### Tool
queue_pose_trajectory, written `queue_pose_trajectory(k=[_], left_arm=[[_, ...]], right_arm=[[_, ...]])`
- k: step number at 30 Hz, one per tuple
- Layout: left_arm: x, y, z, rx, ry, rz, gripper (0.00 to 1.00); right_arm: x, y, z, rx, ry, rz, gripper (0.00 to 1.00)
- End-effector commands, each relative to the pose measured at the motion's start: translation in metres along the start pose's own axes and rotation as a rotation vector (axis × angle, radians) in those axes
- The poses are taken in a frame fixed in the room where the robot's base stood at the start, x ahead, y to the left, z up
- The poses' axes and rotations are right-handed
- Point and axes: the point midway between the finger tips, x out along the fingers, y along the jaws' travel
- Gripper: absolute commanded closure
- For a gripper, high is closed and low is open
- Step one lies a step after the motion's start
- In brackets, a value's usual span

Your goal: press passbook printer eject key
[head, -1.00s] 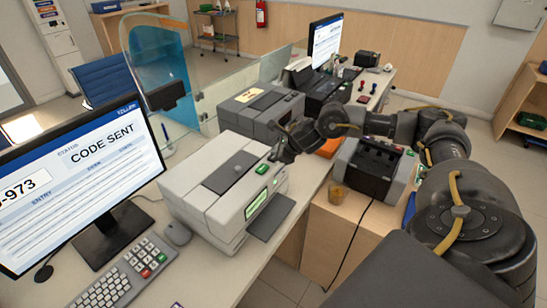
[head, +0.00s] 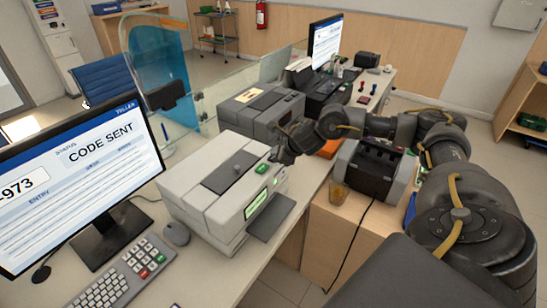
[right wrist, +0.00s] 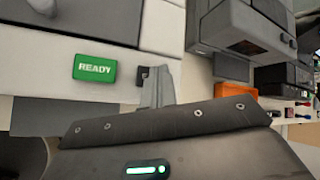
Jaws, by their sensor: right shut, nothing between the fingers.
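The passbook printer (head: 200,197) is a pale grey box with a dark top panel, a lit green screen on its front and a dark tray below. A green block (head: 262,168) sits at its upper front edge; in the right wrist view a green block (right wrist: 95,67) reads READY. I cannot make out a marked eject key. My right gripper (head: 280,157) is shut and empty at the printer's far front corner, just beyond the green block. In the right wrist view its fingers (right wrist: 150,78) are right of the READY block; contact cannot be told. My left gripper is out of view.
A second grey machine (head: 262,108) stands behind the printer. A dark machine (head: 372,170) and an amber cup (head: 339,192) stand on a wooden cabinet to the right. A monitor (head: 75,180), keyboard (head: 125,275) and mouse (head: 176,234) are on the left. An orange box (right wrist: 235,90) is beyond the gripper.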

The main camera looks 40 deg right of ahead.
Motion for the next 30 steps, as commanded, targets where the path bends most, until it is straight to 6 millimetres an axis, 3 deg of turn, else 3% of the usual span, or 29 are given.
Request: queue_pose_trajectory(k=[30], left_arm=[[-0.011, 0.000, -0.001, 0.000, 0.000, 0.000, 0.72]], right_arm=[[-0.012, -0.008, 0.008, 0.000, 0.001, 0.001, 1.00]])
